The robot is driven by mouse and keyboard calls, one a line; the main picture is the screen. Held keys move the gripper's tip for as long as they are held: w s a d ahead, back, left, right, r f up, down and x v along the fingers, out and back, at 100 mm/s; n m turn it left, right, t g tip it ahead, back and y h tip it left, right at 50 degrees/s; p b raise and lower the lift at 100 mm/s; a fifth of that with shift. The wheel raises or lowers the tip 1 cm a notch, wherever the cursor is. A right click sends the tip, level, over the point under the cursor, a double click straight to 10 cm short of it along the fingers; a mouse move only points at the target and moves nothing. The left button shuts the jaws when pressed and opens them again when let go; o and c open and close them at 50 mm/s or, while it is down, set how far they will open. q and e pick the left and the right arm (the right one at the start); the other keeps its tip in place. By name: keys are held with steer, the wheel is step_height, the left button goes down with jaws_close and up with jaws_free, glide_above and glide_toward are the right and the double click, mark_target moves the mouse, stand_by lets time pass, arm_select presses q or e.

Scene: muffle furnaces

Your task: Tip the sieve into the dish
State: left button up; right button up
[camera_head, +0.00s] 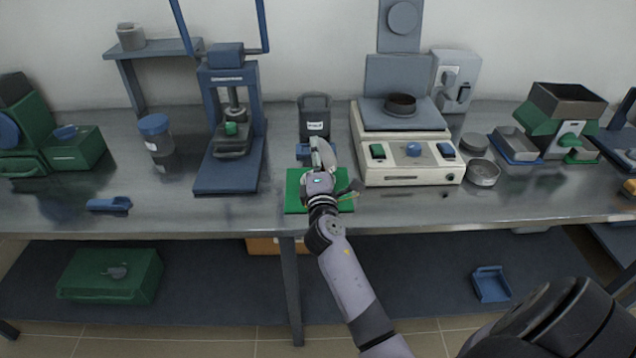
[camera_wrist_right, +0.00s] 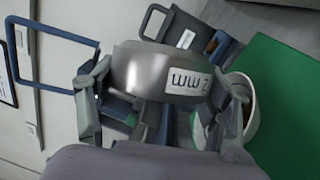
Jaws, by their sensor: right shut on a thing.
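My right gripper (camera_head: 320,180) is over the green mat (camera_head: 294,196) on the bench. In the right wrist view the gripper (camera_wrist_right: 165,92) is shut on a round metal sieve (camera_wrist_right: 145,70) labelled "2 mm", with a finger at each side. The label reads upside down there. In the head view the sieve (camera_head: 327,154) shows nearly edge-on, tilted. A pale round dish (camera_wrist_right: 253,108) shows partly behind the right finger, beside the green mat's edge in that picture. The dish is hidden in the head view. The sieve's inside is not visible. My left gripper is out of view.
A grey container (camera_head: 315,115) stands behind the mat. The bench left of the mat's front is mostly clear.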

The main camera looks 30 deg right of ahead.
steer(key=shift+a+n+t+b, duration=0.25)
steer(key=shift+n+t+b, duration=0.15)
steer(key=shift+n+b, duration=0.4)
steer(key=shift+s+a, duration=0.1)
steer(key=shift+s, duration=0.5)
steer(key=m+p, duration=0.1)
steer(key=w+d+m+g+p, duration=0.1)
steer(key=m+p, duration=0.1)
steer(key=shift+d+r, duration=0.1)
steer(key=shift+r, duration=0.2)
steer(key=shift+d+f+m+g+y+p, duration=0.2)
steer(key=shift+m+g+y+p, duration=0.1)
steer(key=shift+m+p, duration=0.3)
steer(key=shift+f, duration=0.1)
